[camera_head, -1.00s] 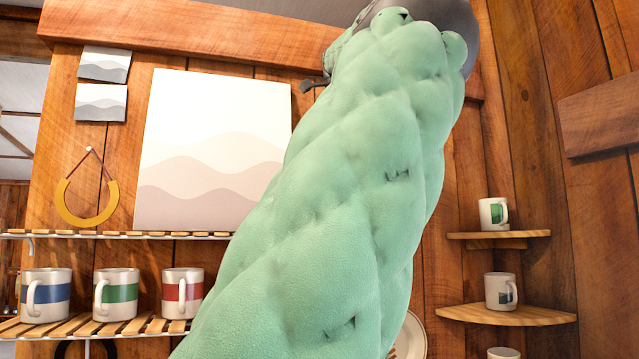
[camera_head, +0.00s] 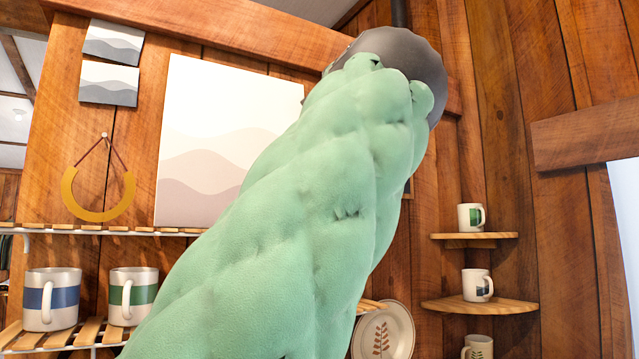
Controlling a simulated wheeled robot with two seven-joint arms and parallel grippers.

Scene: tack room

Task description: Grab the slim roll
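No slim roll can be made out for certain. A large, puffy mint-green padded form (camera_head: 280,220) fills the middle of the head view, very close to the camera. It slants from the bottom left up to the right. A dark grey rounded part (camera_head: 422,70) shows at its upper end. I cannot tell whether the green form is a roll or a padded part of my own arm. Neither gripper can be made out, and whatever lies behind the green form is hidden.
A slatted shelf at the left holds a blue-banded mug (camera_head: 52,298) and a green-banded mug (camera_head: 133,295). Corner shelves (camera_head: 480,305) at the right hold more mugs. A plate (camera_head: 383,330) stands low behind the green form.

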